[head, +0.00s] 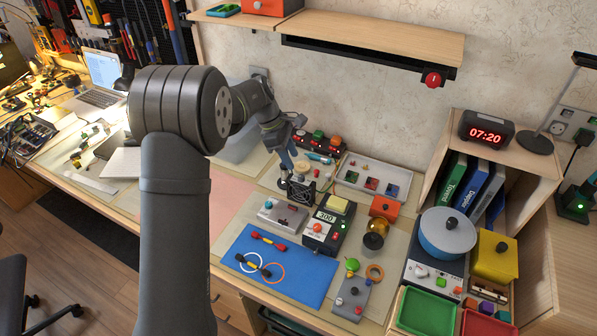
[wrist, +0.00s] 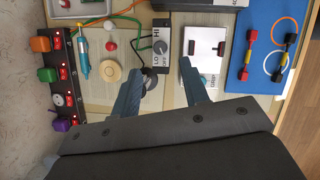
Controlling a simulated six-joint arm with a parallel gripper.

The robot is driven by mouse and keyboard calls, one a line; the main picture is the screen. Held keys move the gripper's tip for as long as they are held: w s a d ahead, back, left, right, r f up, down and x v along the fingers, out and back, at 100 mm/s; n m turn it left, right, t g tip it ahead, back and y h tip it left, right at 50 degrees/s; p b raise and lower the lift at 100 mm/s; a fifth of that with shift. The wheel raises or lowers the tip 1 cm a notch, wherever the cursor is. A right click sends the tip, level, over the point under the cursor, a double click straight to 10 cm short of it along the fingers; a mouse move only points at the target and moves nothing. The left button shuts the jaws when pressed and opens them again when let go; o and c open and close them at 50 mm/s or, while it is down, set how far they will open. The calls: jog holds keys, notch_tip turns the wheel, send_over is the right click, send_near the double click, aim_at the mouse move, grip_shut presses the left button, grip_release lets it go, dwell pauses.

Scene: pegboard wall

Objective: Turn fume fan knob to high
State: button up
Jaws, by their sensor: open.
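The fume fan (head: 301,191) is a small dark box with a grille in the head view, close to my gripper. In the wrist view its top panel (wrist: 160,44) carries the labels HI, LO and OFF. Its dark round knob (wrist: 149,80) sits by the OFF end, partly hidden by my left-hand finger; I cannot tell where its pointer is set. My gripper (wrist: 163,66) is open above the panel, with the knob between the fingers but nearer the left-hand one. I cannot tell whether that finger touches it. In the head view my gripper (head: 286,168) hangs just behind the fan.
A beige round disc (wrist: 109,76) and a blue pen-like tool (wrist: 82,58) lie left of the fingers in the wrist view. A white box with two black switches (wrist: 205,48) is close on the right. A dark strip of coloured switches (wrist: 60,75) stands further left.

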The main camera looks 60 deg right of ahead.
aim_at(301, 176)
jog(key=x, duration=0.6)
jog(key=shift+s+f, duration=0.2)
jog(key=shift+f, duration=0.15)
grip_shut()
